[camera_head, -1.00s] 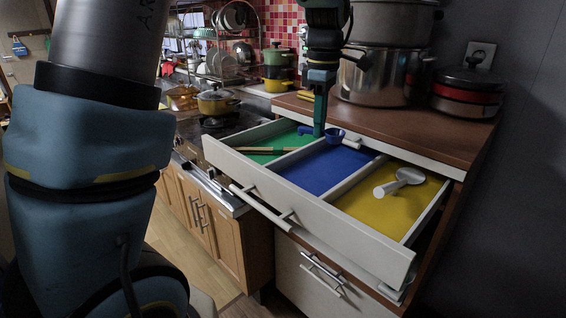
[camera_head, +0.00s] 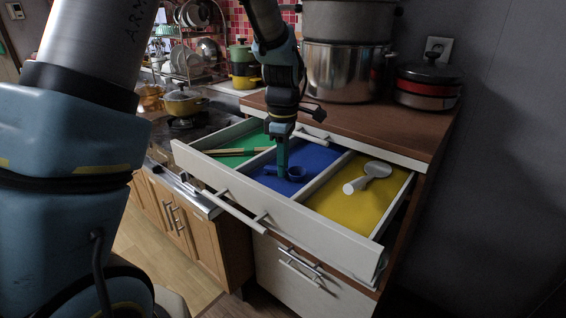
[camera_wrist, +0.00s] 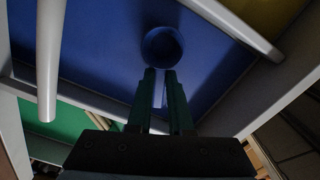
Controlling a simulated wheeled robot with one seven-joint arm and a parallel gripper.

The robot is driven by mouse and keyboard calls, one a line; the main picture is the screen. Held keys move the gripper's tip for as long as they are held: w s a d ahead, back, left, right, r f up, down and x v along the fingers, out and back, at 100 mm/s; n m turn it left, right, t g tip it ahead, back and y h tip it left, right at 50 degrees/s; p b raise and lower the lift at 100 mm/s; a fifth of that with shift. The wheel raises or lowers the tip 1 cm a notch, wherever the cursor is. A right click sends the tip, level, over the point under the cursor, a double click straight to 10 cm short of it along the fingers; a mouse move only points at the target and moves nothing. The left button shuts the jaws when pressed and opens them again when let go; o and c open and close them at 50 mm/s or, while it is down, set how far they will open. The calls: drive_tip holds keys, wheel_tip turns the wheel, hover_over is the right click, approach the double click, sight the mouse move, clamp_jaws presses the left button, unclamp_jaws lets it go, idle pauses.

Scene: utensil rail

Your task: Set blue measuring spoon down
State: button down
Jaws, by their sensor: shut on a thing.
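The blue measuring spoon (camera_head: 297,173) is low inside the blue middle compartment (camera_head: 312,157) of the open drawer. My gripper (camera_head: 282,174) points down into that compartment and is shut on the spoon's handle. In the wrist view the spoon's round bowl (camera_wrist: 162,46) sits just beyond my gripper's fingertips (camera_wrist: 161,74), against the blue floor. The handle is mostly hidden by the fingers. I cannot tell whether the spoon touches the floor.
Pale dividers separate the blue floor from the green compartment (camera_head: 228,160) with wooden sticks (camera_head: 236,151) and the yellow compartment (camera_head: 335,205) with a white utensil (camera_head: 368,177). Pots (camera_head: 335,72) stand on the worktop behind. The drawer front (camera_head: 320,238) rises nearest me.

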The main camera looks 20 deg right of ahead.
drive_tip(key=shift+f, duration=0.15)
drive_tip(key=c, duration=0.8)
unclamp_jaws()
drive_tip(key=shift+c, duration=0.2)
wheel_tip(320, 180, up, 12)
drive_tip(key=b, duration=0.2)
drive_tip(key=shift+s, duration=0.15)
